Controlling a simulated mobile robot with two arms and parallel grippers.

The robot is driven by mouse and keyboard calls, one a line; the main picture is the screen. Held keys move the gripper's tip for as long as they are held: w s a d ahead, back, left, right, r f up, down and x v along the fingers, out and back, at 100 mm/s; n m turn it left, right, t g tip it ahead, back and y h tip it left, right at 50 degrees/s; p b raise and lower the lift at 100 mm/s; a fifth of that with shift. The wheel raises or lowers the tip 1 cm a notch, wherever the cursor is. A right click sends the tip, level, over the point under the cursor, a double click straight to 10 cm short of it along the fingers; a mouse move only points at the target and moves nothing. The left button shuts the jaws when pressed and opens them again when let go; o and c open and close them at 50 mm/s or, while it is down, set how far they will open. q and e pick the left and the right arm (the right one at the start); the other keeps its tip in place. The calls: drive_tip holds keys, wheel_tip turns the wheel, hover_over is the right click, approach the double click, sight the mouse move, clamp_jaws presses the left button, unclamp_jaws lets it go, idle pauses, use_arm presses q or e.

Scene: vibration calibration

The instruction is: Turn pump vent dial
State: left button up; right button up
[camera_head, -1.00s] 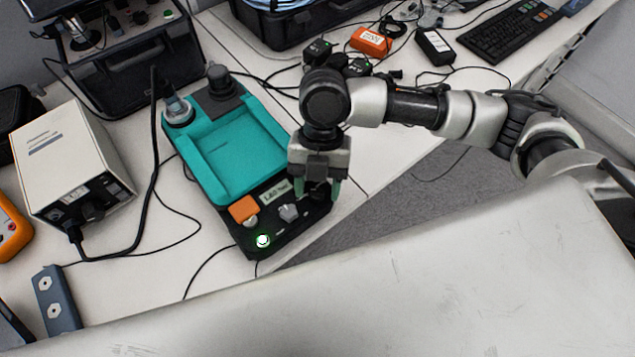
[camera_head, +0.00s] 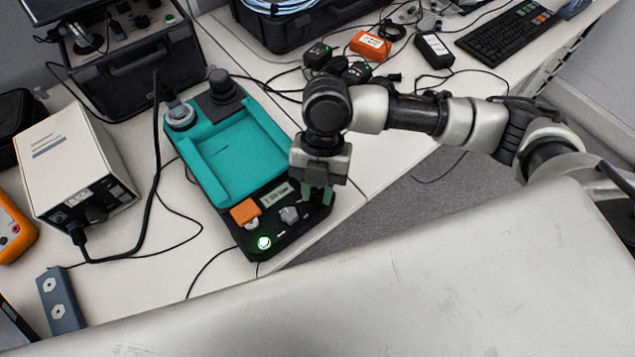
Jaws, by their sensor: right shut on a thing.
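The pump (camera_head: 240,157) is a teal and black unit on the white bench, left of centre. Its black front panel carries an orange block (camera_head: 244,212), a small display (camera_head: 276,195), a grey knob (camera_head: 289,214) and a lit green-white button (camera_head: 263,243). My right gripper (camera_head: 316,192) points down at the right end of this panel. Its greenish fingers are shut on a small part there, seemingly the vent dial, which the fingers and gripper body hide. My left gripper is not in view.
A beige box (camera_head: 72,165) with a black cable stands left of the pump. A blue-grey socket strip (camera_head: 58,302) lies at lower left. Loose cables run beside the pump. Small black and orange boxes (camera_head: 370,45) lie behind my right arm. A pale surface (camera_head: 430,280) fills the foreground.

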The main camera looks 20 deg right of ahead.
drive_tip(key=m+t+p, duration=0.1)
drive_tip(key=m+p, duration=0.4)
drive_tip(key=p, duration=0.1)
drive_tip(key=m+t+y+p, duration=0.1)
drive_tip(key=m+t+p, duration=0.1)
drive_tip(key=m+p, duration=0.2)
drive_tip(key=m+t+y+p, duration=0.1)
drive_tip(key=m+t+p, duration=0.1)
drive_tip(key=m+p, duration=0.3)
drive_tip(key=shift+s+d+r+m+p, duration=0.1)
drive_tip(key=shift+s+r+m+p, duration=0.15)
drive_tip(key=shift+p, duration=1.55)
drive_tip(key=shift+w+f+m+t+p, duration=0.15)
drive_tip(key=shift+m+t+p, duration=0.35)
drive_tip(key=shift+m+p, duration=0.95)
drive_tip(key=o, duration=0.9)
